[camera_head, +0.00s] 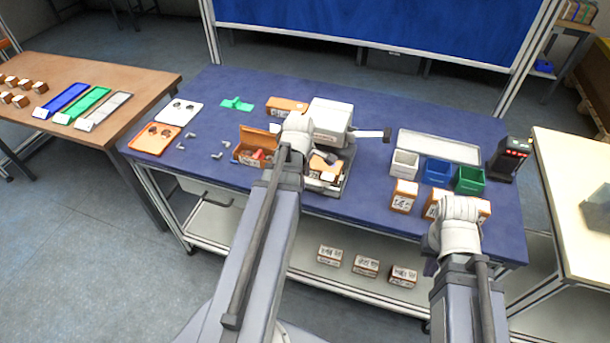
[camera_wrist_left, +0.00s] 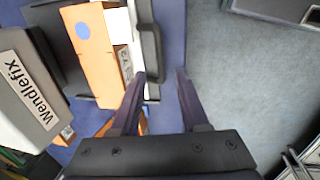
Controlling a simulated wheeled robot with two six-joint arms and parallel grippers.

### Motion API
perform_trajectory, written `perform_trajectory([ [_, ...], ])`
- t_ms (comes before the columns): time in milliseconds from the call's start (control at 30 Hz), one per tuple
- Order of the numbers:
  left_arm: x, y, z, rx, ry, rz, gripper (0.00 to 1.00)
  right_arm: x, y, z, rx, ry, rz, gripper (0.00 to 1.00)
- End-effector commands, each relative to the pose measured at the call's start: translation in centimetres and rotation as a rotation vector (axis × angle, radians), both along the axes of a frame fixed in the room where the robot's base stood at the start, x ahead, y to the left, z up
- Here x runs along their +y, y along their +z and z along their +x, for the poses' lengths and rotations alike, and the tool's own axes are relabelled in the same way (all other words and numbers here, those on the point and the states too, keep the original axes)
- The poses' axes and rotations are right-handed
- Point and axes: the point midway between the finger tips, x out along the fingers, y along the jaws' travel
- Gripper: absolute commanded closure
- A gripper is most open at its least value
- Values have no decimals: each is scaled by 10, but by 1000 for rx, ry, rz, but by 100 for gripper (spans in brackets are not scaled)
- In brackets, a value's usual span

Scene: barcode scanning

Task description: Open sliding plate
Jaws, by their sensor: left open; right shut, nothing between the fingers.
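A dark, upright-edged plate (camera_wrist_left: 150,45) lies along the machine's near side. My left gripper (camera_wrist_left: 160,78) is open, its left fingertip close to the plate's near end; I cannot tell if they touch. In the head view my wrist hides most of it. My right gripper (camera_head: 431,264) is shut and empty at the table's front right.
An open orange box (camera_head: 255,150) stands left of the machine. White (camera_head: 404,164), blue (camera_head: 437,172) and green (camera_head: 469,180) bins stand on the right, with a black scanner device (camera_head: 508,160) beyond. Boxes lie on the lower shelf (camera_head: 300,245). Floor is free in front.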

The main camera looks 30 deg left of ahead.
Motion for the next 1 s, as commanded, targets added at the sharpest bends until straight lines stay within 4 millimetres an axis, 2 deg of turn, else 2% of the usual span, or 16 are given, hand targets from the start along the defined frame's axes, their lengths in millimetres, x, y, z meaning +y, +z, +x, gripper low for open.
perform_trajectory([
  [33,-1,15,-2,0,0,0,55,0,15,0,0,0,0,100],
  [267,-1,36,-6,0,0,0,55,0,36,0,0,1,0,100],
  [867,-3,36,-6,1,-5,1,55,0,36,0,0,1,0,100],
  [967,-17,35,-5,12,-84,10,55,0,35,0,0,1,0,100],
  [1000,-29,35,-5,22,-151,18,55,0,35,0,0,1,0,100],
])
